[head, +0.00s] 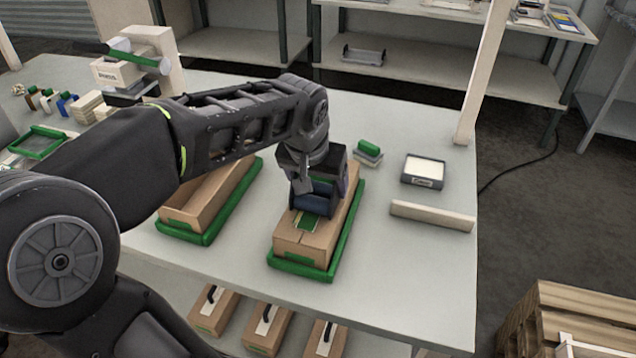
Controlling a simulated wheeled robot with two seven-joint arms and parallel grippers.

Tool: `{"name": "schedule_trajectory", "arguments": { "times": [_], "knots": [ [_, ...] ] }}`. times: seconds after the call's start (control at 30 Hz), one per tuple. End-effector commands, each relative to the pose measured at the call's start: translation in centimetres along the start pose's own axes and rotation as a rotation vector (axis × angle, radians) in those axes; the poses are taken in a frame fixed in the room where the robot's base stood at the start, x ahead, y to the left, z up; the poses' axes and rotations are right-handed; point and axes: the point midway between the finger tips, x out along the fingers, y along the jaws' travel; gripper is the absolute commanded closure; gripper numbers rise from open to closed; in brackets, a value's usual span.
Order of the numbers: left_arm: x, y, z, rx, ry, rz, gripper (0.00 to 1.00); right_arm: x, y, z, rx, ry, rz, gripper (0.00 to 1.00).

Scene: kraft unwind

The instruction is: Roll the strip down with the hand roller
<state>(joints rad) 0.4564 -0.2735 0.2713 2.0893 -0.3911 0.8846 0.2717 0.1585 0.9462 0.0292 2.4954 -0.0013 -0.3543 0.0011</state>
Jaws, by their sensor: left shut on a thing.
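My left gripper (312,180) comes down over the far half of a closed cardboard box and is shut on the hand roller. The dark blue cylinder of the roller (314,200) shows just under the fingers, at the box top. A green strip (308,221) lies along the box's top seam, and a short part of it shows on the near side of the roller. The gripper and roller hide its far part. The cardboard box (312,244) sits in a green-rimmed tray (345,235). My right gripper is not in view.
A second cardboard box (185,212) in a green tray stands to the left. A green-topped block (368,150), a grey tray with a pale pad (423,171) and a beige bar (432,216) lie to the right. Boxes with black handles stand on the shelf below.

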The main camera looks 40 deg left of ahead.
Motion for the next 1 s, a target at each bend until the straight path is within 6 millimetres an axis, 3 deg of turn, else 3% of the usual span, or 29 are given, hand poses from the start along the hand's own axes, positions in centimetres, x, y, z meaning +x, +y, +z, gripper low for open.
{"name": "schedule_trajectory", "arguments": {
  "times": [1.0],
  "knots": [
    [1.0, 0.0, -2.2, -0.001, -0.001, 0.0, 0.8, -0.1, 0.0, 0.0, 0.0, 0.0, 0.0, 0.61]
  ]
}}
